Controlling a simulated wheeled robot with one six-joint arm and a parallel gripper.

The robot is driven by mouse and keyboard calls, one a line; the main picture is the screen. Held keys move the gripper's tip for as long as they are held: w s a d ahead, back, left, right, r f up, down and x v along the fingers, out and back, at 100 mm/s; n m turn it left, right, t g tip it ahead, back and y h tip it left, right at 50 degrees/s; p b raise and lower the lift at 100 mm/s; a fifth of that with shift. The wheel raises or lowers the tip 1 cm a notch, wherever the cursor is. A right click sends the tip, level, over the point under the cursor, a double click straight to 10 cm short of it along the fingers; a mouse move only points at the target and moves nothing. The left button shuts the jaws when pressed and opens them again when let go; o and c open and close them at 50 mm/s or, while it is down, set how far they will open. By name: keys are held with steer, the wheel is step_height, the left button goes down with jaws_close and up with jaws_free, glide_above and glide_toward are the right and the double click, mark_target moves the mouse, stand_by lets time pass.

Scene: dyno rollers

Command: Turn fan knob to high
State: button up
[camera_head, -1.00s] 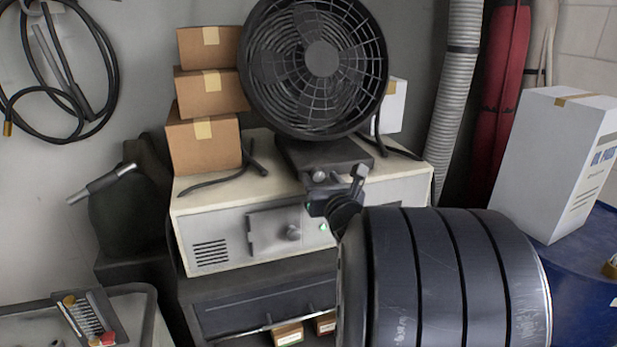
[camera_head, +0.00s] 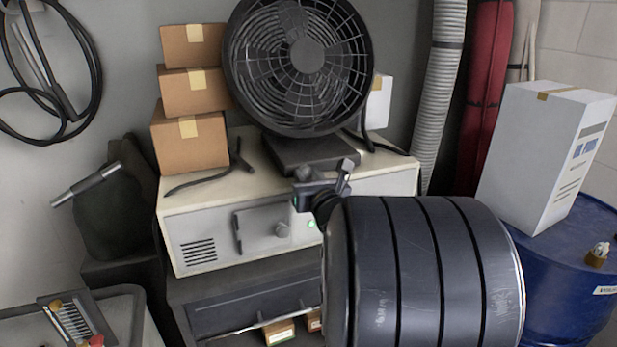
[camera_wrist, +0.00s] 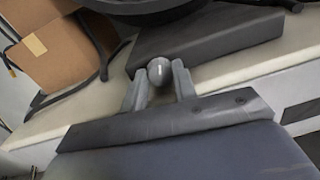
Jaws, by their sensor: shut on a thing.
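The black fan (camera_head: 300,60) stands on its dark base (camera_head: 315,152) on top of a cream metal cabinet (camera_head: 200,197). The round grey fan knob (camera_head: 303,173) is at the front of the base. In the wrist view the knob (camera_wrist: 159,70) sits between the two grey fingers of my gripper (camera_wrist: 159,82). The gripper is shut on it. In the head view my gripper (camera_head: 303,184) is small and partly hidden by its own wrist. I cannot read any setting marks on the knob.
Stacked cardboard boxes (camera_head: 190,142) stand left of the fan. A black cable (camera_head: 215,175) lies on the cabinet top. A white box (camera_head: 535,150) stands on a blue drum (camera_head: 560,270) at right.

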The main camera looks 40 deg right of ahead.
steer(key=shift+f+m+b, duration=0.1)
steer(key=shift+m+b, duration=0.2)
steer(key=shift+b, duration=0.05)
steer(key=shift+m+b, duration=0.3)
steer(key=shift+m, duration=0.1)
steer(key=o, duration=1)
steer(key=shift+s, duration=0.1)
steer(key=v, duration=1)
steer(key=shift+s+b, duration=0.3)
steer(key=shift+b, duration=0.05)
steer(key=shift+a, duration=0.1)
